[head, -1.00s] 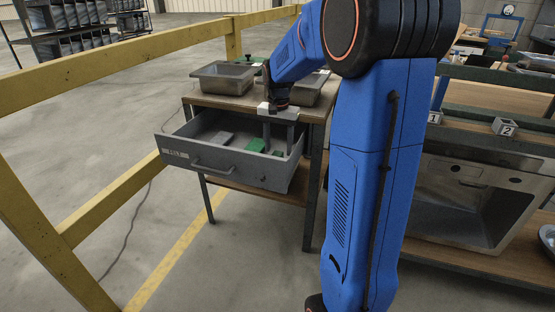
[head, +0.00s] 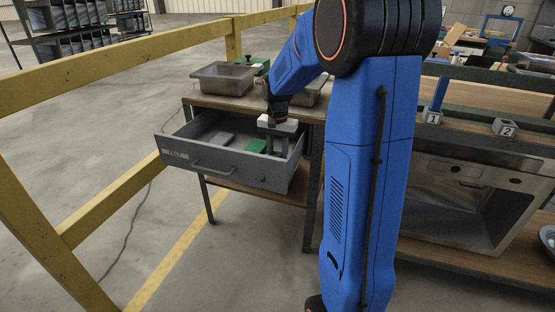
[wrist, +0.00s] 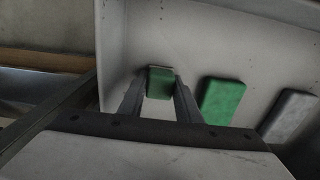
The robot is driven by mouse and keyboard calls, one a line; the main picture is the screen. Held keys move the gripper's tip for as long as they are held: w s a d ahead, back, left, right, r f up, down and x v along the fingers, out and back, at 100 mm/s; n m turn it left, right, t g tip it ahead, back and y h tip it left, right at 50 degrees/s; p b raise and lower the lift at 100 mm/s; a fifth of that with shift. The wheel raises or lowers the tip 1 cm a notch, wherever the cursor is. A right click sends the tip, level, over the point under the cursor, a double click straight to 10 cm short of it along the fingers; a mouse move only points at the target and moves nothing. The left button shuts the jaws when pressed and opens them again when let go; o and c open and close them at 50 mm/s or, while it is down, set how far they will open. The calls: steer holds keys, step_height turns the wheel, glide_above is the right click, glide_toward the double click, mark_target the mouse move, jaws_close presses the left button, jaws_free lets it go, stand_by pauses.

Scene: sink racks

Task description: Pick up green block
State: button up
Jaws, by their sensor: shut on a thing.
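A green block (wrist: 160,84) sits between the two fingers of my gripper (wrist: 160,94) in the wrist view. The fingers are shut on its sides. In the head view my gripper (head: 277,152) reaches down into the right part of the open grey drawer (head: 225,168). The held block is mostly hidden there by the fingers. A second, larger-looking green block (wrist: 222,101) lies on the drawer floor to the right in the wrist view, apart from the fingers. It also shows left of my gripper in the head view (head: 255,146).
A grey block (wrist: 289,115) lies beyond the second green block. The drawer walls stand close around my gripper. Metal bins (head: 223,80) stand on the table above. A yellow rail (head: 100,208) runs at the left.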

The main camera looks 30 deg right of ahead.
mark_target(277, 153)
step_height(277, 153, up, 10)
steer(key=shift+r, duration=0.1)
stand_by(0.4)
steer(key=o, duration=0.5)
steer(key=shift+c, duration=0.2)
steer(key=c, duration=0.3)
steer(key=shift+w, duration=0.1)
